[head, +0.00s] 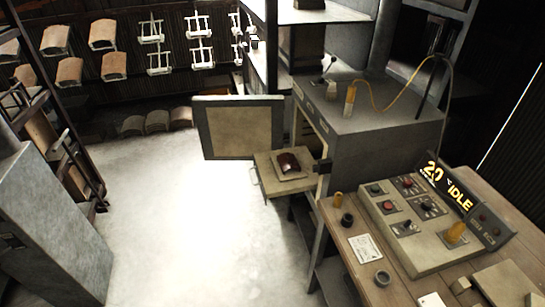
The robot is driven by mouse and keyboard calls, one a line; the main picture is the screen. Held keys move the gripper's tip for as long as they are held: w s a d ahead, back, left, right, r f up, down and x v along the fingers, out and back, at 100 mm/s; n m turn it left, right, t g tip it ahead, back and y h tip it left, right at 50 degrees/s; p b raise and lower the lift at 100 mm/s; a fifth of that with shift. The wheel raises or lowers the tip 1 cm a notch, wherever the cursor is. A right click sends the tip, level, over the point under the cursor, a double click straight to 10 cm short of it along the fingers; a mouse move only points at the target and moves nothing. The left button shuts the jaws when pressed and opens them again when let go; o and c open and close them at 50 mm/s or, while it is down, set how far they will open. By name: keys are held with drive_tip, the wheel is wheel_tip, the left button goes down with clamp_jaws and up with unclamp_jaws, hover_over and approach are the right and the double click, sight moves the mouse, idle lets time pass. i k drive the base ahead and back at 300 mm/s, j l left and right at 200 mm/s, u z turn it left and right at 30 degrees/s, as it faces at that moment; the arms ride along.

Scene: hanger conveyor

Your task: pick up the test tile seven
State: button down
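A small curved tile with a glossy dark red-brown face (288,163) lies on a pale square slab on the pulled-out tray (267,185) of a kiln-like cabinet. I cannot read any number on it, so I cannot tell whether it is test tile seven. Several plain tan curved tiles sit on the rack at the back left, one of them here (102,35), and a few more stand on the floor below (157,121). None shows a readable number. My gripper is not in view.
The cabinet (375,107) has its door (240,128) swung open to the left, above the tray's left side. A wooden desk (380,292) with a control panel (411,240) and a display reading "20" and "IDLE" (447,187) stands at right. The pale floor (190,230) is clear.

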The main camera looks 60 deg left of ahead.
sight(287, 161)
drive_tip(key=u, duration=0.5)
drive_tip(key=i+u, duration=0.1)
drive_tip(key=u, duration=0.9)
drive_tip(key=i+l+u, duration=0.1)
drive_tip(key=u, duration=0.4)
drive_tip(key=j+z, duration=0.1)
drive_tip(key=z, duration=0.35)
drive_tip(key=k+z, duration=0.1)
drive_tip(key=z, duration=0.3)
drive_tip(key=j+z, duration=0.1)
drive_tip(key=z, duration=0.35)
drive_tip(key=k+z, duration=0.15)
drive_tip(key=z, duration=0.7)
drive_tip(key=u, duration=1.95)
drive_tip(key=i+j+z, duration=0.3)
drive_tip(key=z, duration=0.2)
drive_tip(key=i+j+z, duration=0.15)
drive_tip(key=j+z, duration=0.35)
